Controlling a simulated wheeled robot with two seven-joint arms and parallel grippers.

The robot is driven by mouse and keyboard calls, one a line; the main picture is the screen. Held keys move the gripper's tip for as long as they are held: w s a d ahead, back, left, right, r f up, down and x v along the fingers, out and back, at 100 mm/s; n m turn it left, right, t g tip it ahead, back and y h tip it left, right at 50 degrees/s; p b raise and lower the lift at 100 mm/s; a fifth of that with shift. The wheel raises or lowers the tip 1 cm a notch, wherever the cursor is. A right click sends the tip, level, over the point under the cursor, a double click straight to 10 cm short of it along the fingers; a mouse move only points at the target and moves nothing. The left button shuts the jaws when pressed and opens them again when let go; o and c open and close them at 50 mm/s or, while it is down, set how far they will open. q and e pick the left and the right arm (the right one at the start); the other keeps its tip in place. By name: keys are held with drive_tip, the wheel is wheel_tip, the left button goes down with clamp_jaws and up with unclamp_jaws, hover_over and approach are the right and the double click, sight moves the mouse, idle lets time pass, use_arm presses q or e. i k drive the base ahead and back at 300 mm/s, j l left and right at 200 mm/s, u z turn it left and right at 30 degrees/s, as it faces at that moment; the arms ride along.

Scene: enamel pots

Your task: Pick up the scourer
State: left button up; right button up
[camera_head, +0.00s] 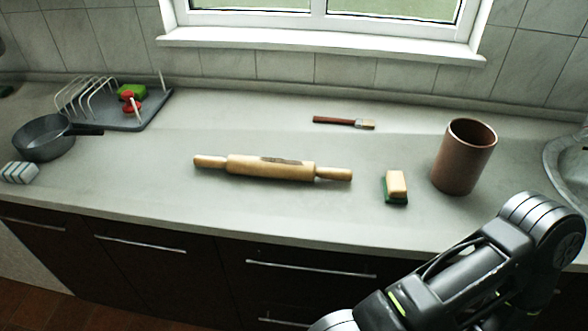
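A small block with a cream top and a green bottom layer, which looks like the scourer (396,184), lies on the grey worktop. It is right of the rolling pin and left of the brown pot. Part of my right arm shows at the lower right, in front of the counter. Neither gripper is in view.
A rolling pin (270,167), a brush (343,122) and a tall brown pot (463,157) stand or lie on the worktop (300,208). At left are a dark pan (42,138), a striped block (19,172) and a dish rack (155,108) holding green and red items. A sink edge (552,160) is at far right.

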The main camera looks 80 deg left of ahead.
sight(395, 190)
drive_tip(key=u, duration=3.1)
